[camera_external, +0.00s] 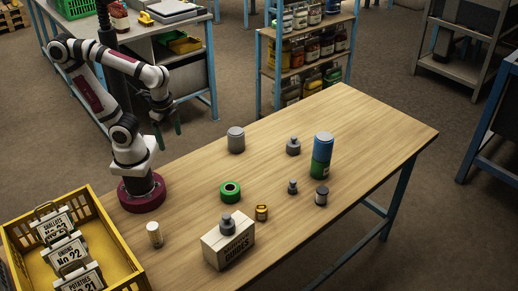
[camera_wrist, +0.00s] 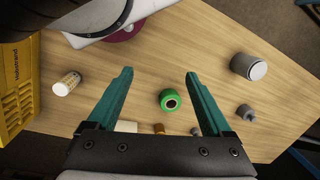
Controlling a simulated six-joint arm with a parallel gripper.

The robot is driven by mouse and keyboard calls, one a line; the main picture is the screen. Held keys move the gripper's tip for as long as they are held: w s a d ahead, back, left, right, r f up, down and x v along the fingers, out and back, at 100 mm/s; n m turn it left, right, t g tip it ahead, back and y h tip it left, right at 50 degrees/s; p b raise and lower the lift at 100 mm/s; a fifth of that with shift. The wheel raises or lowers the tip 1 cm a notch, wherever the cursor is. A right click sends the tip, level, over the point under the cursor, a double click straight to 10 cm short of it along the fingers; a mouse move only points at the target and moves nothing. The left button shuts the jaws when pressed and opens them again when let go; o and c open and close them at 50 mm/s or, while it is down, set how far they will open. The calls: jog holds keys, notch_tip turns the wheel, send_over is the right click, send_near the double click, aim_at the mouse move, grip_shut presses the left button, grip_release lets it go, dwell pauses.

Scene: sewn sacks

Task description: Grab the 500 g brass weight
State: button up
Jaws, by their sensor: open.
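The small brass weight (camera_external: 261,212) stands upright on the wooden table, just right of the cream box and in front of the green tape roll. In the wrist view only a bit of brass (camera_wrist: 158,128) shows past the gripper body, which hides the rest. I cannot read its marking. My gripper (camera_external: 168,137) hangs above the table's back left side, well away from the weight.
A green tape roll (camera_external: 230,191), cream box (camera_external: 229,246) with a grey weight (camera_external: 227,223) on top, grey cylinder (camera_external: 236,140), other grey weights (camera_external: 293,146) (camera_external: 292,187), blue-green can (camera_external: 321,155), dark jar (camera_external: 321,196) and pale cylinder (camera_external: 154,234) stand around. A yellow crate (camera_external: 112,222) holds labelled sacks.

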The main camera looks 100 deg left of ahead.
jog(key=n+t+h, duration=0.5)
jog(key=n+h, duration=0.9)
jog(key=n, duration=1.4)
send_near(261, 212)
jog(key=shift+t, duration=0.4)
jog(key=w+d+f, duration=0.1)
jog(key=d+f, duration=0.1)
jog(key=w+d+f, duration=0.1)
jog(key=d+f, duration=0.1)
jog(key=w+d+f, duration=0.1)
jog(key=d+f, duration=0.1)
jog(key=shift+w+d, duration=0.15)
jog(key=shift+d, duration=0.25)
grip_shut()
